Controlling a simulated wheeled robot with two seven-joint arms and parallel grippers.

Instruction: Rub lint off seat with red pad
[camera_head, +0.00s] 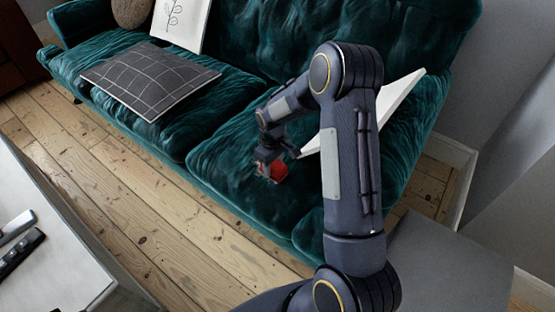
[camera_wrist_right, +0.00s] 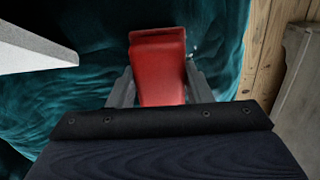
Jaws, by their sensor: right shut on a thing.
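The seat is the cushion of a dark green velvet sofa (camera_head: 225,150); it fills most of the right wrist view (camera_wrist_right: 80,95). My right gripper (camera_head: 268,172) is shut on the red pad (camera_head: 277,172), at or just above the right-hand seat cushion near its front edge. In the right wrist view the red pad (camera_wrist_right: 158,65) sits between the two fingers of my right gripper (camera_wrist_right: 158,90). Whether the pad touches the velvet is not clear. A few tiny pale specks of lint (camera_wrist_right: 193,50) show beside the pad. My left gripper is not in view.
A pale table (camera_head: 45,260) is at lower left.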

